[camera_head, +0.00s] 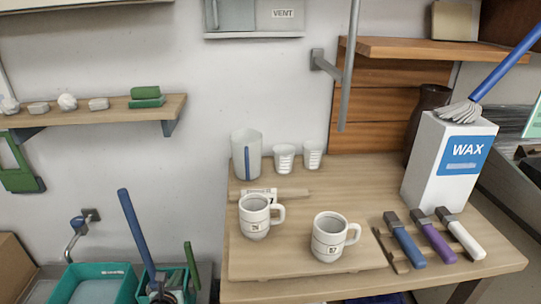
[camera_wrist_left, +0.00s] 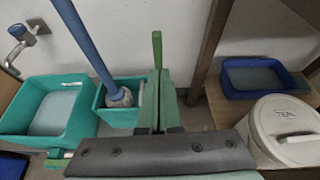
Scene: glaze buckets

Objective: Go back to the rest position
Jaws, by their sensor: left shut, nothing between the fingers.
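My left gripper (camera_wrist_left: 160,80) shows in the left wrist view as two green fingers side by side beyond a dark grey bar. The fingers are together, with nothing held. They lie in front of the small teal bucket (camera_wrist_left: 113,118), partly covering its right side. A blue-handled tool (camera_wrist_left: 85,40) stands in that bucket, and a thin green handle (camera_wrist_left: 157,50) shows just beyond the fingertips. In the head view the blue-handled tool (camera_head: 135,230) and the green handle (camera_head: 191,265) stand at the lower left; I cannot clearly pick out the gripper there. My right gripper shows in neither view.
A larger teal bucket (camera_wrist_left: 50,105) stands left of the small one. A blue tray (camera_wrist_left: 262,78) and a white lidded bucket (camera_wrist_left: 290,125) are at right. The wooden table (camera_head: 345,285) holds two mugs, a WAX box (camera_head: 435,165) and several tools. A shelf (camera_head: 110,112) juts from the wall.

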